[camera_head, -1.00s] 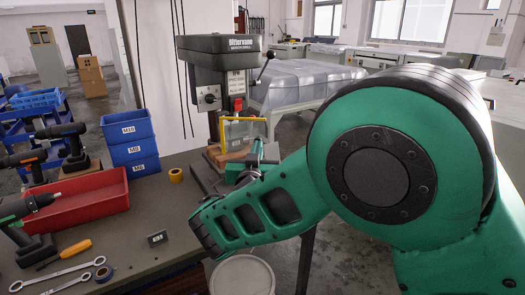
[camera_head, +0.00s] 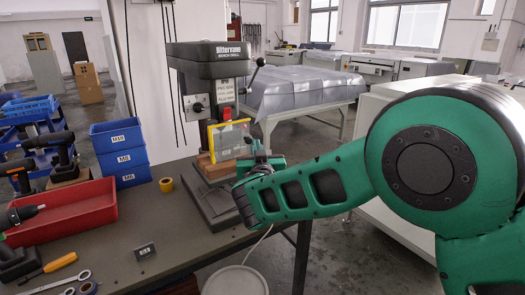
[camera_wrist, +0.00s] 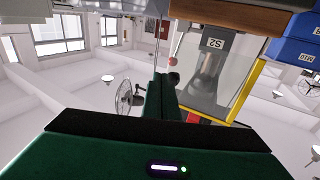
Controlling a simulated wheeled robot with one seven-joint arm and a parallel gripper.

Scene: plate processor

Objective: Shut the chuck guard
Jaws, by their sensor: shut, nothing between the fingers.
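The chuck guard (camera_head: 230,143) is a clear panel with a yellow frame, on the front of the bench drill (camera_head: 210,62), beneath its head. I cannot tell how far round it is swung. In the wrist view, which looks upside down, the clear panel (camera_wrist: 222,85) is to the right of my gripper, with its yellow edge running down the far side. My gripper (camera_wrist: 168,82) is shut and empty, its dark green fingers close beside the panel. I cannot tell whether they touch. In the head view my wrist hides most of the gripper, just right of the guard.
A wooden block (camera_head: 212,168) is under the guard. Blue bins (camera_head: 121,152), a red tray (camera_head: 65,215) and a yellow tape roll (camera_head: 166,185) are on the bench to the left. A white bucket (camera_head: 235,281) stands in front. A covered table (camera_head: 300,92) is behind.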

